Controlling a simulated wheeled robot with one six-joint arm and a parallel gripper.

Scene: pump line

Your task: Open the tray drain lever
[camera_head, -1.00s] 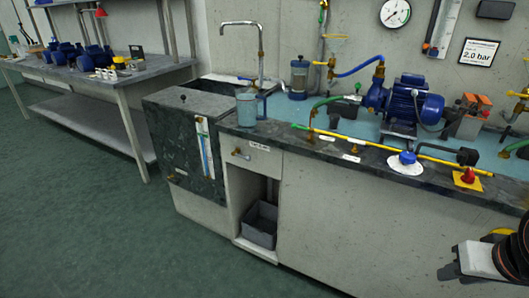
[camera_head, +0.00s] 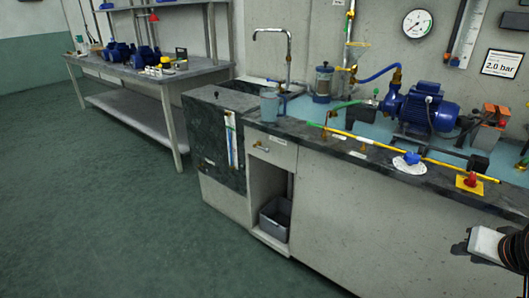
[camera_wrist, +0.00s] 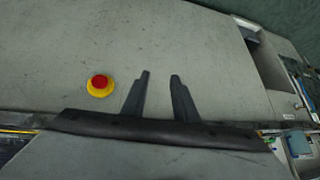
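A small brass lever-like fitting (camera_head: 262,147) sticks out from the front of the bench, below the top edge and above the open niche. A pale label is beside it. I cannot read the label, so I cannot be sure this is the tray drain lever. A tiny brass spot (camera_wrist: 298,105) at the right edge of the wrist view may be the same fitting. My gripper (camera_wrist: 160,75) is open and empty, its two dark fingers apart over the plain grey bench front. It is well away from the brass fitting.
A grey bin (camera_head: 276,217) stands in the niche. A blue jug (camera_head: 269,106) stands on the bench by the sink. A blue pump (camera_head: 425,107) and yellow pipe are on top. A red-and-yellow button (camera_wrist: 99,86) is left of my fingers. The floor before the bench is clear.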

